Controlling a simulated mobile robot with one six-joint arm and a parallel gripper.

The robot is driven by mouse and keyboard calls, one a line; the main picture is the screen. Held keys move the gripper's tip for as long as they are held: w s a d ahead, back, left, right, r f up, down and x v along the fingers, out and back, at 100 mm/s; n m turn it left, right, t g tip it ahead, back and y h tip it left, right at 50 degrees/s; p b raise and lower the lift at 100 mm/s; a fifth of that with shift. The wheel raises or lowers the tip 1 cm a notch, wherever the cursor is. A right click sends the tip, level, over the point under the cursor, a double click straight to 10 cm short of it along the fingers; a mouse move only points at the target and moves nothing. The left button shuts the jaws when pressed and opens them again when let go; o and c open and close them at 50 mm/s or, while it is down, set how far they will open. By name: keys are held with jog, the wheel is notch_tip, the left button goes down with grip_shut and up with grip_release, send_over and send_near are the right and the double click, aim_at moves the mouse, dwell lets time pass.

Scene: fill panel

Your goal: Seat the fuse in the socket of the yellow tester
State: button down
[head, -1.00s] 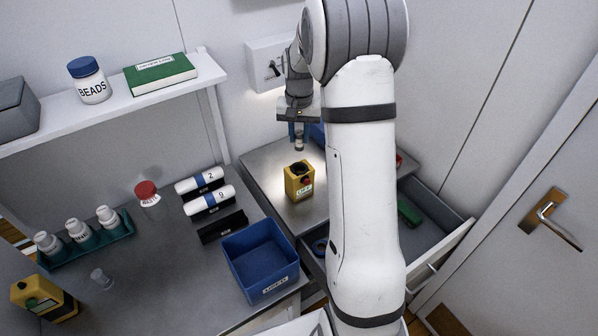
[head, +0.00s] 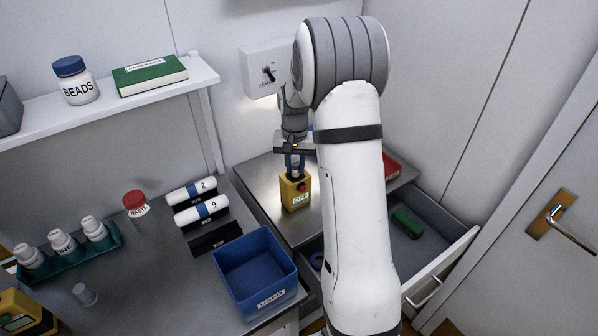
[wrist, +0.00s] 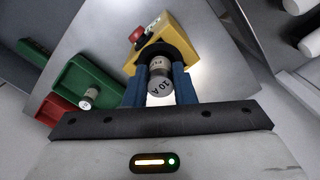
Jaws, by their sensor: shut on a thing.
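The yellow tester (head: 296,196) stands upright on the metal worktop, with a red button and a small panel that seems to read OFF. In the wrist view the tester (wrist: 178,34) shows its black round socket (wrist: 158,51) just beyond my fingers. My gripper (head: 294,168) is directly above the tester, pointing down. In the wrist view its blue fingers (wrist: 158,88) are shut on a grey metal-capped fuse (wrist: 159,68) marked 10 A. The fuse lines up with the socket; its far end is hidden, so I cannot tell how deep it sits.
A green tray (wrist: 75,72) holding another fuse (wrist: 90,95) and a red tray (wrist: 52,112) lie beside the tester. A blue bin (head: 254,274) stands on the left bench. An open drawer (head: 440,255) is at the right. A switch box (head: 264,70) is on the wall behind.

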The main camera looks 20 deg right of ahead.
aim_at(295, 164)
jog(key=shift+f, duration=0.5)
jog(key=shift+r, duration=0.1)
jog(key=c, duration=1.2)
grip_release()
notch_tip(295, 164, up, 11)
jog(key=b, duration=0.1)
jog(key=s+a+r+n+t, duration=0.1)
jog(key=s+a+r, duration=0.25)
jog(key=s, duration=0.25)
jog(key=s+a+r+n+t, duration=0.1)
jog(key=s+a+r, duration=0.25)
jog(key=s, duration=0.35)
jog(key=s+a+f+n, duration=0.1)
jog(key=s+f, duration=0.1)
jog(key=s, duration=0.5)
jog(key=s+a+f+n+t, duration=0.1)
jog(key=s+a+f+n, duration=0.1)
jog(key=s, duration=0.6)
jog(key=shift+a, duration=0.2)
